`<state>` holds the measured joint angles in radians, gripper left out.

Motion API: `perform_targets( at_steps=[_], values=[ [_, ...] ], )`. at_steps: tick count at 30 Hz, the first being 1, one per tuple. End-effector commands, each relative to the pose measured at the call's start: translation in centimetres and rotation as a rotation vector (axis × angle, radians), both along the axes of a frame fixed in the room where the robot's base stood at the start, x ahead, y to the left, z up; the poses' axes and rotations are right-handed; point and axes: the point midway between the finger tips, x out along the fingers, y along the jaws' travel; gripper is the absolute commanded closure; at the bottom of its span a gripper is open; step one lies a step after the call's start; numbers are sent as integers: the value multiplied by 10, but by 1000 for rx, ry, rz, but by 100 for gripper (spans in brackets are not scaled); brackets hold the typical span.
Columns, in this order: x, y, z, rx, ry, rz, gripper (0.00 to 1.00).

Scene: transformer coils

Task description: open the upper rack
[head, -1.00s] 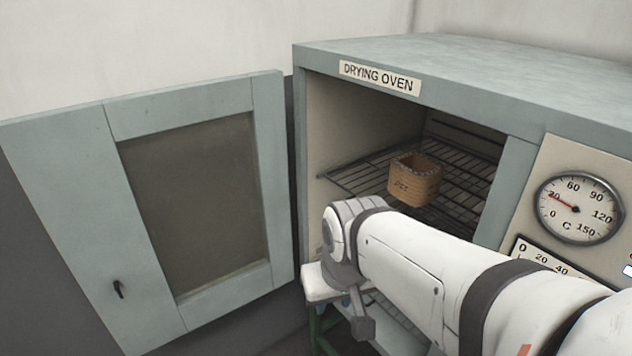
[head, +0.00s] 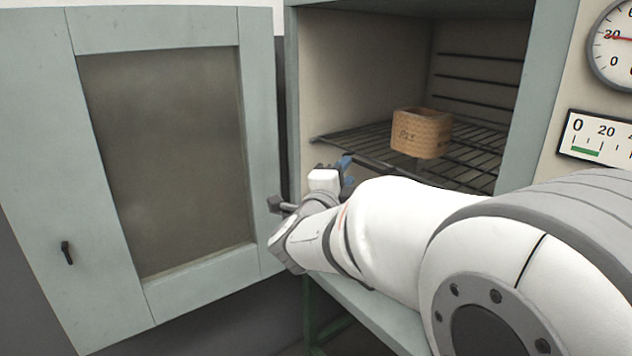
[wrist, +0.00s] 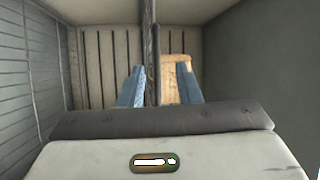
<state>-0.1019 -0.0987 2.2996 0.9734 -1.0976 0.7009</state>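The upper rack (head: 468,140) is a dark wire shelf inside the oven, with a tan wrapped coil (head: 422,135) standing on it. My gripper (head: 346,170) is at the rack's front left part. In the wrist view, the rack (wrist: 151,45) shows edge-on as a dark upright strip between the two blue fingers of my gripper (wrist: 157,88). The fingers are apart, with a gap to the right of the strip; I cannot tell whether the left one touches it. The coil (wrist: 177,75) shows behind the right finger. My arm hides part of the rack's front.
The oven door (head: 262,150) stands wide open on the left, close to my gripper. The oven's right front post (head: 532,100) and the gauge panel are to the right of the opening. Empty shelf supports (head: 478,80) line the inner wall above the rack.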

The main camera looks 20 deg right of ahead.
Motion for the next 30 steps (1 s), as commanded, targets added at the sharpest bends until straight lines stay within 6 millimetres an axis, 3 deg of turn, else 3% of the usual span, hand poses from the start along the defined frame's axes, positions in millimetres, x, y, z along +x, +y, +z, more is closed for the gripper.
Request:
perform_targets(
  at_steps=[1,6,19,30],
  values=[
    [-2,-4,-8,7,-26,-33,69],
    [-4,-15,-6,17,-69,-86,69],
    [37,-60,6,17,-68,-85,69],
    [44,-66,8,16,-68,-80,69]
  ],
)
